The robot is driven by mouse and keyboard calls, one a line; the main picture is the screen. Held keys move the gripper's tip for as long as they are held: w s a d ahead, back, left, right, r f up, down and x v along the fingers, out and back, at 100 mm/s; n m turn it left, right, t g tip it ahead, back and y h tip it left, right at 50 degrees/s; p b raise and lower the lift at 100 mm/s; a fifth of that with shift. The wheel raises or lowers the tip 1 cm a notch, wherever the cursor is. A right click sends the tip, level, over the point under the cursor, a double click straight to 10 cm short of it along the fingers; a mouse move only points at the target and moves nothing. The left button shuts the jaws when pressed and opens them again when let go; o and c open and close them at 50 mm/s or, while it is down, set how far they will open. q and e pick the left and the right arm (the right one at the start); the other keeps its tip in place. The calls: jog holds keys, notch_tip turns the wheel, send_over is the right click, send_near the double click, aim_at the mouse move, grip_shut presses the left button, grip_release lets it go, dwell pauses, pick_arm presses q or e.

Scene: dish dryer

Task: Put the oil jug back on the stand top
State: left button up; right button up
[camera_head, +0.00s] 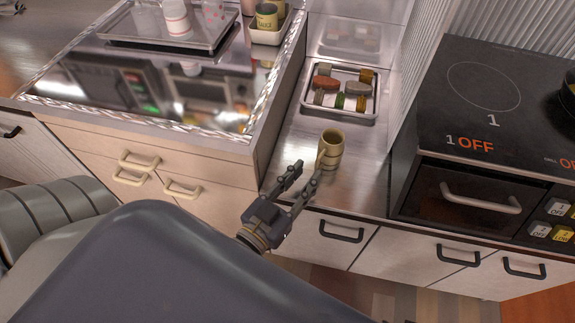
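A tan, ribbed jug-like vessel (332,150) stands upright on the lower steel counter. It has an open top and a handle on its left side; I take it for the oil jug. My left gripper (308,169) is just in front and left of it. The two fingers are spread, nothing is between them, and the tips are close to the vessel; I cannot tell if they touch it. A raised stand with a mirror-like top (170,88) is at the left, its front part bare. My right gripper is out of view.
A tray of colourful food pieces (340,92) lies behind the vessel. On the raised stand are a dish tray with cups (158,41) and a white tray with jars (268,37). A black stove (482,120) rises at the right. Drawer handles line the front.

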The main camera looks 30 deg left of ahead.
pick_arm(q)
jog(key=shift+s+a, duration=0.2)
jog(key=shift+s, duration=1.3)
jog(key=shift+s+a, duration=0.15)
jog(key=shift+s, duration=1.3)
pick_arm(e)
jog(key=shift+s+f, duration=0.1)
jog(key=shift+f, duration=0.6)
